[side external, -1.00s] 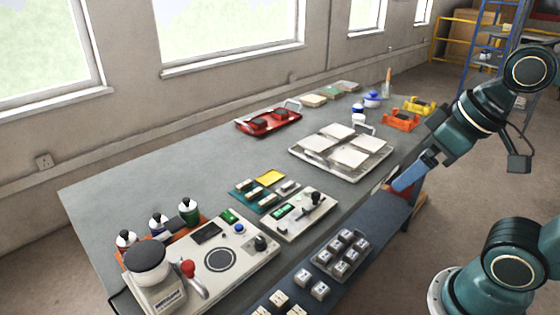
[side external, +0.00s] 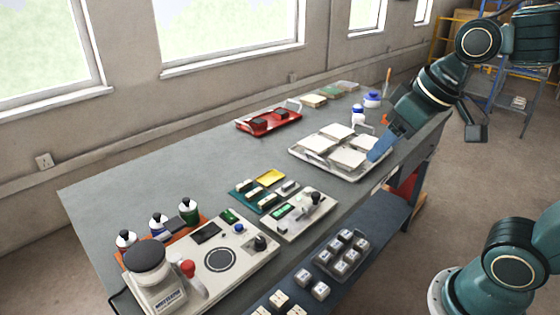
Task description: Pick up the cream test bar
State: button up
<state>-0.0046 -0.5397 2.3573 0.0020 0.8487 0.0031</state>
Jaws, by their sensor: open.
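Several small pale bars lie in dark slots of a teal tray (side external: 239,193) in the middle of the bench; one of them may be the cream test bar (side external: 252,196), but they are too small to tell apart. Another small pale bar (side external: 289,187) sits on a small grey holder just right of that tray. My gripper (side external: 378,153) shows as a blue shape pointing down and left at the right edge of the tray of white tiles. It is open and apart from the teal tray, up and to its right. Its fingertips are hard to make out.
White tiles (side external: 349,158) lie on a tray between my gripper and the teal tray. A meter with a lever (side external: 291,213) and a grey tester (side external: 246,250) stand in front. A red tray (side external: 268,117) is behind. The bench's left end (side external: 130,190) is clear.

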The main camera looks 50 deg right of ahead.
jog(key=w+f, duration=0.3)
jog(key=w, duration=1.5)
jog(key=w+a+f+g, duration=0.1)
jog(key=w+f, duration=1)
jog(key=w, duration=0.3)
jog(key=shift+w, duration=0.35)
jog(key=shift+a, duration=0.1)
send_over(245, 184)
jog(key=s, duration=0.3)
jog(key=shift+w+f, duration=0.15)
jog(key=shift+f, duration=3.8)
jog(key=shift+f, duration=0.1)
jog(key=shift+x, duration=2.5)
jog(key=shift+w, duration=0.1)
